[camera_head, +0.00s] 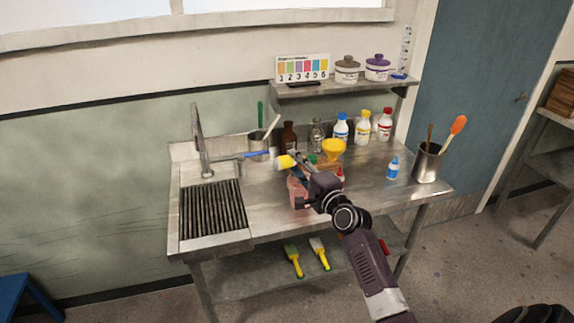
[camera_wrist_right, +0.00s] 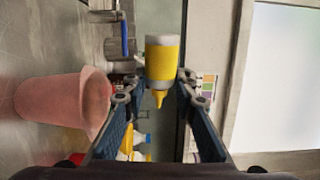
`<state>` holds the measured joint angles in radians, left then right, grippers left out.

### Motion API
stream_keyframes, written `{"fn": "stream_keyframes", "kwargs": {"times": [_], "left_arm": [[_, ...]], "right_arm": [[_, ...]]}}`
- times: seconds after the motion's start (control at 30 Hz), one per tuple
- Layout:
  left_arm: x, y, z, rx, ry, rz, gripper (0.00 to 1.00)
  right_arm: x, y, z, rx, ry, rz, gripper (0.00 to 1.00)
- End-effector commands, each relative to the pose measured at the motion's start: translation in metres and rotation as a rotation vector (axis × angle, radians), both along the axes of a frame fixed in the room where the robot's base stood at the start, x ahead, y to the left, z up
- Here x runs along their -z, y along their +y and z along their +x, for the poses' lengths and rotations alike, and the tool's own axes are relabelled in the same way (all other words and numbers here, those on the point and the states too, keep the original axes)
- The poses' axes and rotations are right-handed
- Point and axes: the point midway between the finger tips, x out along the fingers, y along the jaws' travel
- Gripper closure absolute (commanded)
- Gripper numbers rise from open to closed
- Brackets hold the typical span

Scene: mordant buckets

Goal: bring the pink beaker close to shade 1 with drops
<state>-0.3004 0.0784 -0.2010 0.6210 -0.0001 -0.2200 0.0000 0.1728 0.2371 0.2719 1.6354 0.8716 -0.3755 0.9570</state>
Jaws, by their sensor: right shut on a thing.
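My right gripper (camera_head: 293,160) is shut on a white dropper bottle with a yellow label (camera_wrist_right: 162,62). The bottle also shows in the head view (camera_head: 284,162), lying roughly on its side above the bench, its yellow nozzle clear in the wrist view. The pink beaker (camera_head: 298,192) stands upright on the steel bench below the gripper, partly hidden by it; the wrist view shows it (camera_wrist_right: 50,103) apart from the bottle. The shade card (camera_head: 303,69), numbered 1 to 6, stands on the shelf; shade 1 is its leftmost patch.
A yellow funnel (camera_head: 333,147) and several bottles stand behind the gripper. A blue-labelled dropper bottle (camera_head: 392,168) and a steel tool pot (camera_head: 427,162) stand at right. The sink grate (camera_head: 212,208) is at left. The bench's front right is mostly clear.

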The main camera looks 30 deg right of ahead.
Motion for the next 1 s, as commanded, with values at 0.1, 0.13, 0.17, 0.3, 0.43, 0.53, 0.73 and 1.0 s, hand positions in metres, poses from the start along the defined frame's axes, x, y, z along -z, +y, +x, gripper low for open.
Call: {"fn": "stream_keyframes", "kwargs": {"times": [0.1, 0.13, 0.17, 0.3, 0.43, 0.53, 0.73, 1.0], "left_arm": [[-0.014, 0.000, 0.000, 0.000, 0.000, 0.001, 0.29], [-0.018, 0.001, 0.000, 0.000, 0.000, 0.001, 0.29], [-0.022, 0.001, 0.000, -0.001, 0.000, 0.001, 0.29], [-0.035, 0.002, 0.000, -0.001, 0.000, 0.002, 0.29], [-0.037, 0.002, 0.000, -0.001, 0.001, 0.002, 0.29], [-0.046, 0.002, 0.000, -0.001, 0.001, 0.002, 0.29], [-0.064, 0.002, 0.000, -0.001, 0.000, 0.003, 0.29], [-0.064, 0.002, 0.000, -0.001, 0.000, 0.003, 0.29]], "right_arm": [[-0.023, 0.000, 0.000, -0.001, 0.003, -0.235, 0.98], [-0.029, 0.000, 0.000, -0.002, 0.005, -0.317, 0.98], [-0.035, -0.001, 0.000, -0.002, 0.007, -0.399, 0.98], [-0.049, 0.000, 0.000, -0.002, 0.016, -0.687, 0.98], [-0.052, 0.000, 0.000, -0.001, 0.019, -0.799, 0.98], [-0.062, 0.000, 0.000, -0.002, 0.023, -0.977, 0.98], [-0.079, 0.000, 0.000, -0.002, 0.035, -1.434, 0.98], [-0.079, 0.000, 0.000, -0.001, 0.038, -1.566, 0.98]]}}
